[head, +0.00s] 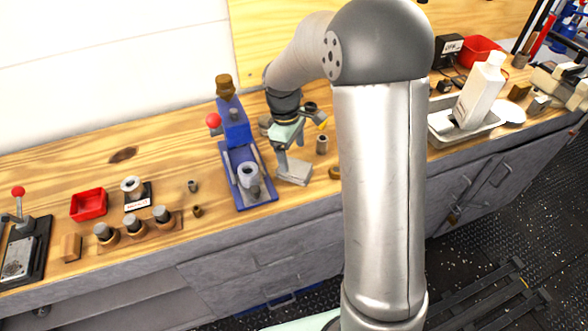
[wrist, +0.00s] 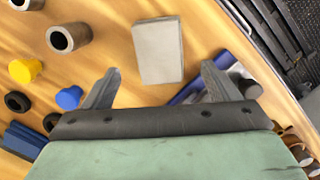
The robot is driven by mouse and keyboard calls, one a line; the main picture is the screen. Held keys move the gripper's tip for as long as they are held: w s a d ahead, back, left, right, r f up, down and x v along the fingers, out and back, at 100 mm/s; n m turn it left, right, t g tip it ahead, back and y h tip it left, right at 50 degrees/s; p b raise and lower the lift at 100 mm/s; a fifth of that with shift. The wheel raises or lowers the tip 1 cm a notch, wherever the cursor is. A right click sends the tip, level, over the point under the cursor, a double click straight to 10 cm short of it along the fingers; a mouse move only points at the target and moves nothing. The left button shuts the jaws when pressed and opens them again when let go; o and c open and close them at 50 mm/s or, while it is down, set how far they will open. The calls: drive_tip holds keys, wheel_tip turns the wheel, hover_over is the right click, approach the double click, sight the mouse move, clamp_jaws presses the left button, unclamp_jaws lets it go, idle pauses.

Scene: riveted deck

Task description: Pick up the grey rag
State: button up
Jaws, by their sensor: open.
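The grey rag (head: 294,174) is a flat, folded, light grey rectangle lying on the wooden workbench (head: 325,187). In the wrist view the rag (wrist: 158,48) shows whole, at the top middle. My gripper (head: 291,152) is over the bench, just above the rag in the head view. In the wrist view my gripper (wrist: 161,70) is open, with one finger to each side below the rag and nothing between them. The rag appears to lie beyond the fingertips. The exact height of the fingers above it is hard to tell.
A blue press (head: 237,140) with a red knob stands left of the rag. A grey metal cylinder (head: 322,145) stands behind right of it. Yellow (wrist: 25,71) and blue (wrist: 69,97) knobs lie nearby. A tray (head: 440,131) with a white bottle (head: 481,92) is farther right.

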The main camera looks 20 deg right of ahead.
sight(294, 167)
drive_tip(key=f, duration=0.2)
drive_tip(key=f+p, duration=0.1)
drive_tip(key=f, duration=0.2)
drive_tip(key=shift+s+d, duration=0.15)
drive_tip(key=shift+s, duration=0.05)
drive_tip(key=c, duration=1.1)
drive_tip(key=shift+c, duration=0.2)
